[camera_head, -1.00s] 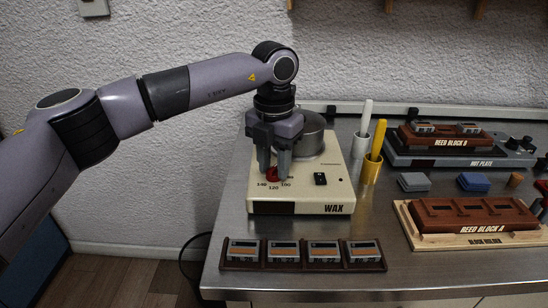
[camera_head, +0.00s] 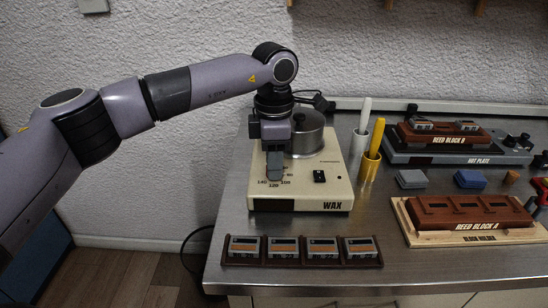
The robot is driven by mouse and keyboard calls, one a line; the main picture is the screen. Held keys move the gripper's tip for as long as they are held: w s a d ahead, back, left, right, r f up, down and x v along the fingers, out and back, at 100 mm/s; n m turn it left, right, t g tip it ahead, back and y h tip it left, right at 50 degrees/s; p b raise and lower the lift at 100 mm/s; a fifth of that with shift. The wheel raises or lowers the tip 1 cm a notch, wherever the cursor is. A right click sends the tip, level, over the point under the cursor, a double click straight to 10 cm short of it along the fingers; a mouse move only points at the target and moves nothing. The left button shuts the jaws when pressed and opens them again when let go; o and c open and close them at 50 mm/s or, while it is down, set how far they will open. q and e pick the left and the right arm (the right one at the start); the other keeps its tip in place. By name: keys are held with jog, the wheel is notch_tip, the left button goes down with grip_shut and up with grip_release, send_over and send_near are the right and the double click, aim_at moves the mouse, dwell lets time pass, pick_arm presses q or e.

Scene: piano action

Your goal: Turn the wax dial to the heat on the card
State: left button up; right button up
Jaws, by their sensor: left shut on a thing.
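The wax heater (camera_head: 325,188) is a cream box marked WAX, with a metal pot (camera_head: 307,140) at its back. Numbers including 140, 120 and 100 are printed around its dial on the front left of the top. My left gripper (camera_head: 274,172) points straight down at the dial, shut on it. Its fingers line up one behind the other and hide the dial, so I cannot read its setting. I see no heat card in this view. My right gripper is out of view.
A dark rack of several small orange-and-grey blocks (camera_head: 302,262) lies at the front edge. Farther right are the hot plate (camera_head: 400,157) and block holder (camera_head: 470,238).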

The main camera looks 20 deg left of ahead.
pick_arm(q)
jog(key=m, duration=0.5)
jog(key=shift+r+m, duration=0.1)
jog(key=shift+m, duration=0.2)
jog(key=shift+m+p, duration=0.3)
jog(key=shift+m, duration=1.9)
jog(key=o, duration=1)
jog(key=shift+o, duration=0.2)
jog(key=shift+r, duration=3.55)
